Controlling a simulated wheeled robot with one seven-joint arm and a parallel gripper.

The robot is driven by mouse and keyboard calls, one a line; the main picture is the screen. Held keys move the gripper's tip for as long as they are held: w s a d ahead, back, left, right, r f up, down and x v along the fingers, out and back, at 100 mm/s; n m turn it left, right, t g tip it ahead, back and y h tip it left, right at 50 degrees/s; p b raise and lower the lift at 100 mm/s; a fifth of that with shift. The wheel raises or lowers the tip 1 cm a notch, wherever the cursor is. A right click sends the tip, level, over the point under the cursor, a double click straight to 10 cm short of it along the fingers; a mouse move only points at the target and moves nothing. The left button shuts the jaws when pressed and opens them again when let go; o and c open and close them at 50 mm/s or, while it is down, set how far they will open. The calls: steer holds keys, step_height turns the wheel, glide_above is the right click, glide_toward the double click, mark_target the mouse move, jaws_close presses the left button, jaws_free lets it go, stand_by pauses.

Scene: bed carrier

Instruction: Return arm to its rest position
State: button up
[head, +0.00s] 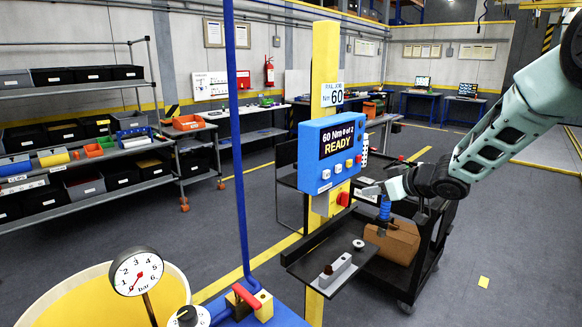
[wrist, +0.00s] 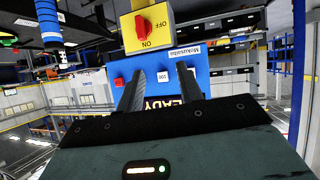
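My arm (head: 500,125) reaches in from the right edge of the head view, sloping down and left. My gripper (head: 370,188) is at its end, just right of the blue control box (head: 332,150) that reads "60 Nm 0 of 2 READY". In the wrist view my gripper (wrist: 161,72) shows two dark fingers apart, with nothing between them. The blue box (wrist: 218,82) shows behind the fingers, close by. A yellow switch plate (wrist: 148,28) with a red knob, marked ON and OFF, is beyond the fingertips. Whether the fingers touch anything is unclear.
The box is on a yellow post (head: 325,60). A dark cart (head: 428,255) with a cardboard box (head: 393,240) stands below my gripper. A blue tool (head: 385,208) hangs beside it. A dark shelf (head: 330,265) holds small metal parts. Floor at the right (head: 510,240) is clear.

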steer(key=s+a+g+h, duration=0.2)
steer(key=s+a+h, duration=0.1)
steer(key=s+a, duration=0.6)
steer(key=s+f+g+h+b, duration=0.1)
steer(key=s+g, duration=0.2)
steer(key=s, duration=0.9)
steer(key=s+a+f+g+h, duration=0.1)
steer(key=s+f+g, duration=0.1)
steer(key=s, duration=1.1)
steer(key=s+f+g+h+b, duration=0.1)
steer(key=s+g, duration=0.2)
steer(key=s, duration=0.9)
steer(key=shift+s+a+f+n+g+b, duration=0.3)
steer(key=shift+s+a+f, duration=0.1)
